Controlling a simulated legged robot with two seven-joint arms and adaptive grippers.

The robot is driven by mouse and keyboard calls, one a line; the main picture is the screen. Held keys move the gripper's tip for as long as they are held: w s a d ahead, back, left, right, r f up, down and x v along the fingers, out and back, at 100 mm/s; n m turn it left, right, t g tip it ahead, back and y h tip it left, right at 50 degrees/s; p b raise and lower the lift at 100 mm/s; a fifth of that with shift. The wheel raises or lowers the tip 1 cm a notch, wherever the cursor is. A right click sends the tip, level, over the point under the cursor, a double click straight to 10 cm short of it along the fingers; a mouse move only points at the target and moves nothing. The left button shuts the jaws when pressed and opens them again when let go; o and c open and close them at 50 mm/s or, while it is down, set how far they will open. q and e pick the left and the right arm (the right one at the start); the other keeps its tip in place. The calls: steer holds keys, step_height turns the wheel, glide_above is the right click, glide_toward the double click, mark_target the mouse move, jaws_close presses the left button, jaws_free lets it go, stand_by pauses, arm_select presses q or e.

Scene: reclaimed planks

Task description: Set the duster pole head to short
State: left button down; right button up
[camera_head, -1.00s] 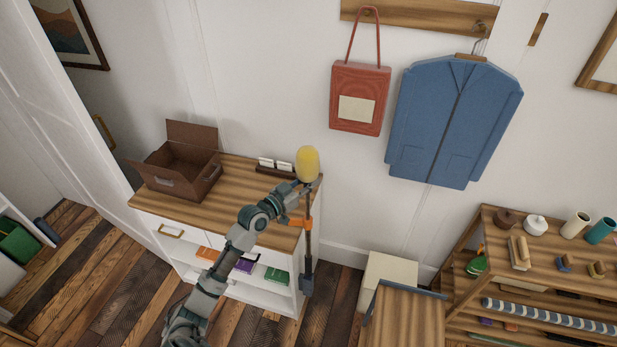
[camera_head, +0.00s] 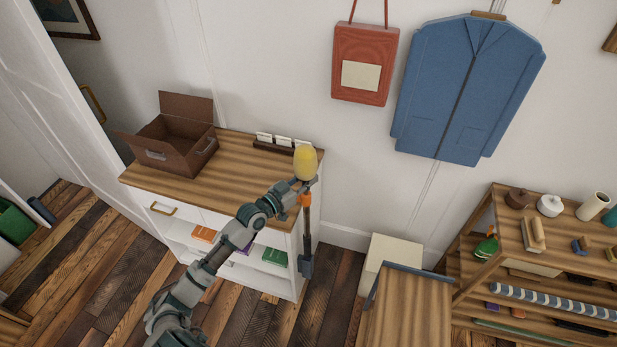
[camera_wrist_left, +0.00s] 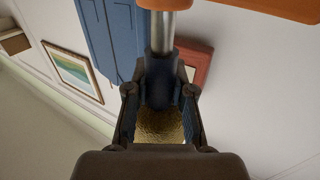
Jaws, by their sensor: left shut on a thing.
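The duster pole stands near upright at the front right corner of the wooden-topped cabinet, with a yellow head (camera_head: 306,163) on top. Below it are an orange collar (camera_head: 305,199) and a dark shaft (camera_head: 307,235) ending in a dark block (camera_head: 306,267). My left gripper (camera_head: 303,185) is shut just under the yellow head, close above the collar. In the left wrist view my left gripper (camera_wrist_left: 160,108) has its fingers on either side of a dark sleeve (camera_wrist_left: 159,80). A short silver tube (camera_wrist_left: 165,32) shows between sleeve and orange collar (camera_wrist_left: 175,4). My right gripper is not in view.
On the cabinet top (camera_head: 235,170) are an open brown box (camera_head: 178,140) and a dark holder with white cards (camera_head: 272,143). A red bag (camera_head: 364,65) and blue jacket (camera_head: 468,90) hang behind. A wooden-topped stand (camera_head: 408,312) and shelf rack (camera_head: 540,230) are at right.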

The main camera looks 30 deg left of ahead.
arm_select(q)
steer(key=shift+s+a+f, duration=0.1)
steer(key=shift+a+f, duration=0.05)
steer(key=shift+f, duration=0.5)
steer(key=c, duration=1)
jaws_free()
steer(key=shift+a, duration=0.1)
steer(key=shift+o, duration=0.2)
steer(key=shift+w, duration=0.25)
steer(key=shift+s+r, duration=0.15)
steer(key=shift+s, duration=0.05)
steer(key=v, duration=1.1)
steer(key=shift+s+a, duration=0.25)
steer(key=shift+s, duration=0.05)
